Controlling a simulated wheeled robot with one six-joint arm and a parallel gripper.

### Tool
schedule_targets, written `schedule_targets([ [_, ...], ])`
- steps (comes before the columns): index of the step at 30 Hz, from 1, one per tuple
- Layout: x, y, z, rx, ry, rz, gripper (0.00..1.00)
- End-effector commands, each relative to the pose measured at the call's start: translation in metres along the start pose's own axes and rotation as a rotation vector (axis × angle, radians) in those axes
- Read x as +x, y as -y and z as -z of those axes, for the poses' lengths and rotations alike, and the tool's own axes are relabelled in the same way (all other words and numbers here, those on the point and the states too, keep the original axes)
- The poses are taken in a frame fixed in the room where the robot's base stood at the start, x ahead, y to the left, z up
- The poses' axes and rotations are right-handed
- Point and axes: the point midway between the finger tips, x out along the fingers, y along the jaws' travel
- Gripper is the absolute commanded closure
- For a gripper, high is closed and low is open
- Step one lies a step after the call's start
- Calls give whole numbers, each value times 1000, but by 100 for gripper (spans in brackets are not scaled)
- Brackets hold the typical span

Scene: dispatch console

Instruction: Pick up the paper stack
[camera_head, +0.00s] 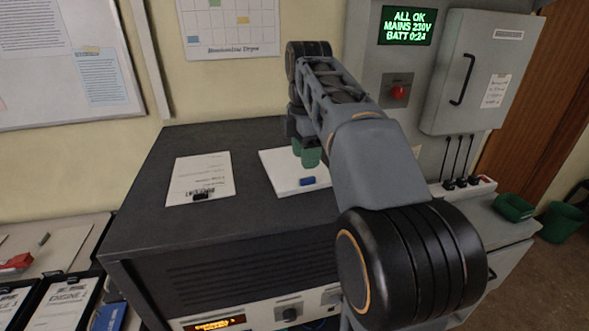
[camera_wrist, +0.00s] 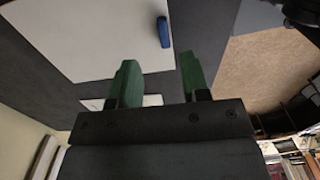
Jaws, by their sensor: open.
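A white paper stack (camera_head: 280,178) lies flat on top of the dark console, with a blue clip or block (camera_head: 307,181) on its near part. My arm hides its right side. In the wrist view the white stack (camera_wrist: 85,35) fills the upper left, with the blue piece (camera_wrist: 163,32) near its right edge. My gripper (camera_head: 306,155) is over the stack's far right part, its green fingers pointing down. In the wrist view the gripper (camera_wrist: 157,62) is open with nothing held between the fingers. I cannot tell how high the tips are above the paper.
A printed sheet (camera_head: 202,172) with a black clip lies left of the stack on the console top (camera_head: 165,225). A grey wall cabinet (camera_head: 470,75) and a panel with a red knob (camera_head: 398,92) stand behind at right. A green tray (camera_head: 513,207) sits far right.

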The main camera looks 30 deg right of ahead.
Motion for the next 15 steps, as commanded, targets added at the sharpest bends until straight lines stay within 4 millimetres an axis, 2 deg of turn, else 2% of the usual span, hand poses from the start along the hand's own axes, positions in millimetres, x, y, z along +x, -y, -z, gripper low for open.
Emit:
schedule_targets([
  [5,12,2,1,0,0,1,57],
  [15,49,6,3,0,0,1,57],
])
